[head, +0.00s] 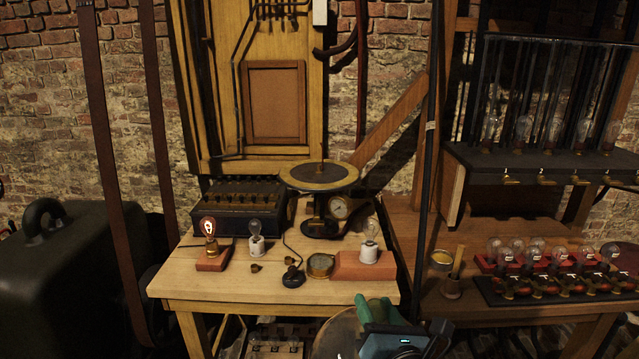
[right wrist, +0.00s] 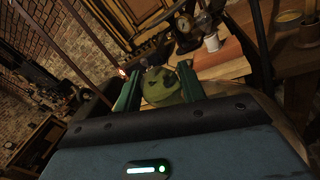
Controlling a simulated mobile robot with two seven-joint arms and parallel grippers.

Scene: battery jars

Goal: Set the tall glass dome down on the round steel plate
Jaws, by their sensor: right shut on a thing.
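The round plate (head: 322,181), dark in the middle with a paler rim, stands raised on a black stand with a gauge at the back of the wooden table. My right gripper (head: 376,310) is low at the bottom edge of the head view, in front of the table. In the right wrist view its green fingers (right wrist: 160,82) are shut on a rounded greenish knob (right wrist: 165,88). A clear curved glass body, the dome (head: 336,334), shows beside the gripper and is cut off by the frame's bottom. My left gripper is not in view.
Bulbs on bases (head: 210,250), a brass dial (head: 320,265) and a red block (head: 362,266) stand on the table (head: 225,287) before the plate. A black box (head: 238,208) is left of it. A dark vertical post (head: 425,170) rises on the right.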

